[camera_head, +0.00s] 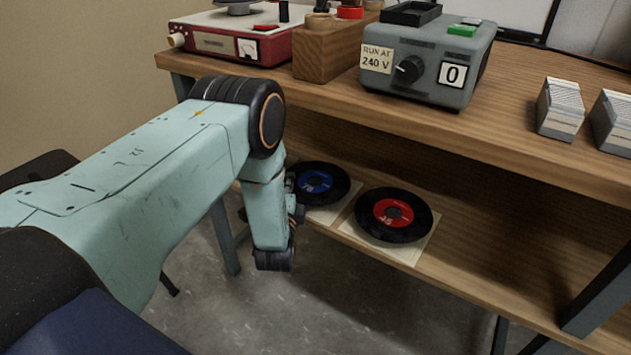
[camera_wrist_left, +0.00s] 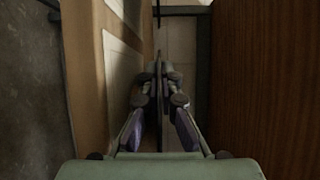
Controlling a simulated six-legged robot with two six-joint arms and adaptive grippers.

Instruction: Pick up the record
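Two records lie flat over pale square sleeves on the lower shelf in the head view: one with a blue label (camera_head: 318,181) and one with a red label (camera_head: 394,215). My left gripper (camera_head: 292,212) is at the left edge of the blue-label record; its fingertips are partly hidden by my own arm. In the left wrist view the left gripper (camera_wrist_left: 158,78) has its fingertips close together on either side of a thin dark disc edge (camera_wrist_left: 158,115), the blue-label record. I cannot tell whether this record is lifted. My right gripper is not in view.
The lower shelf (camera_head: 480,250) lies under a wooden tabletop (camera_head: 500,125), whose underside is close beside the gripper. On top stand a red record player (camera_head: 235,42), a grey control box (camera_head: 425,60), a wooden block (camera_head: 330,50) and white card stacks (camera_head: 560,108).

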